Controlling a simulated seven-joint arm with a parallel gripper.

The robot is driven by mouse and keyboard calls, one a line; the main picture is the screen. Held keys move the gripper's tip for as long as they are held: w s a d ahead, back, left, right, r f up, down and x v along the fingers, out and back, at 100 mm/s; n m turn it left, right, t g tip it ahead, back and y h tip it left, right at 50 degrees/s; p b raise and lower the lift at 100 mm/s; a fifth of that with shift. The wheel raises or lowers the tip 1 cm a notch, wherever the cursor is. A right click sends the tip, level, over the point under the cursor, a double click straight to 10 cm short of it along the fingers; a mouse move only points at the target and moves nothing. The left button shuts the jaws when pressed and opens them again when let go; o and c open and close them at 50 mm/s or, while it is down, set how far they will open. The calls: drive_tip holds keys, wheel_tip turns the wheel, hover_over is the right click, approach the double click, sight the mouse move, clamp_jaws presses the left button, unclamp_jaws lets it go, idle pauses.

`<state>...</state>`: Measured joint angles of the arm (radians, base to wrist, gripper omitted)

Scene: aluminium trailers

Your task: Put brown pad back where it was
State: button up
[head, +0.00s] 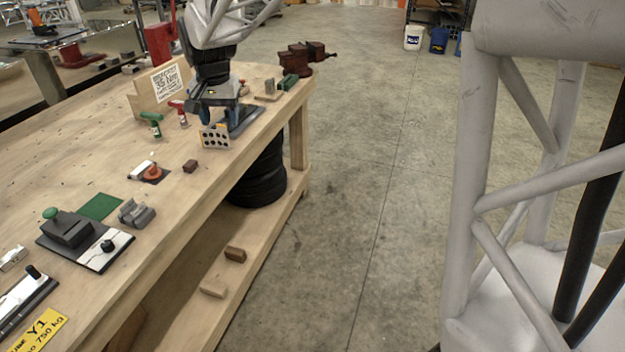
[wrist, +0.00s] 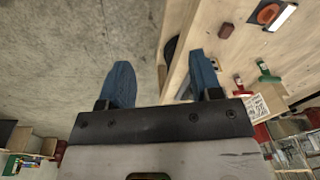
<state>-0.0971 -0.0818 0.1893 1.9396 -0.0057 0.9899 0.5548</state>
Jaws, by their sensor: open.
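A small dark-brown block (head: 190,166) lies on the wooden bench top near its front edge, right of an orange disc. It also shows in the wrist view (wrist: 227,30). Another brown block (head: 235,254) lies on the lower shelf. I cannot tell by looks alone which one is the brown pad. My gripper (head: 213,108) is above the bench's front edge, beyond the small block in the head view. In the wrist view its two blue fingers (wrist: 162,80) are wide apart with nothing between them. The left finger shows against the floor, the right one against the bench edge.
A paler block (head: 213,289) lies on the shelf. Black tyres (head: 262,178) are under the bench.

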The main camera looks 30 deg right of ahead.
drive_tip(key=s+d+f+n, duration=0.1)
drive_tip(key=s+d+n, duration=0.1)
drive_tip(key=s, duration=1.5)
drive_tip(key=s+d+f+n+t, duration=0.1)
drive_tip(key=s+d+f+n, duration=0.1)
drive_tip(key=s, duration=1.6)
drive_tip(key=d+n, duration=0.1)
drive_tip(key=d, duration=0.1)
drive_tip(key=shift+s+d+f, duration=0.15)
drive_tip(key=shift+s+d, duration=0.1)
drive_tip(key=shift+d, duration=0.05)
